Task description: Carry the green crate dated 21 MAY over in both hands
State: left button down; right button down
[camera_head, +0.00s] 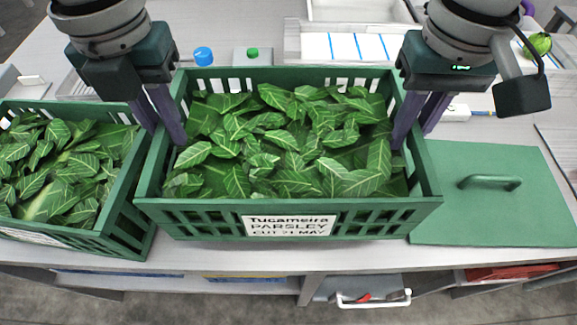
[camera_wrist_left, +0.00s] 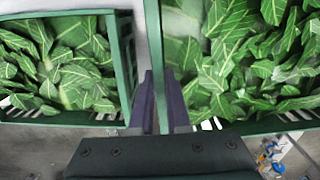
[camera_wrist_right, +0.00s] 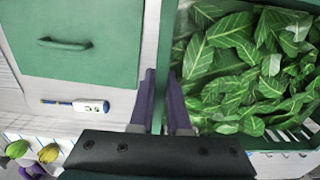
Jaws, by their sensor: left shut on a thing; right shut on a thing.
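The green crate (camera_head: 190,219) labelled "Tucameira PARSLEY CUT 21 MAY" stands upright in the middle of the head view, full of leafy greens (camera_head: 280,145). My left gripper (camera_head: 172,138) is shut on its left side wall, which also shows between the fingers in the left wrist view (camera_wrist_left: 152,50). My right gripper (camera_head: 408,140) is shut on its right side wall, seen in the right wrist view (camera_wrist_right: 166,45). The crate looks level and at the counter; whether its base touches the surface I cannot tell.
A second green crate of greens (camera_head: 125,215) stands close on the left. A green lid with a handle (camera_head: 490,215) lies on the right. Behind are a blue cap (camera_head: 203,56), a white tray with blue stripes (camera_head: 345,47) and a thermometer-like tool (camera_wrist_right: 85,105).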

pick_arm(q)
jog(key=shift+r, duration=0.15)
pick_arm(e)
jog(key=shift+r, duration=0.1)
dwell(0.6)
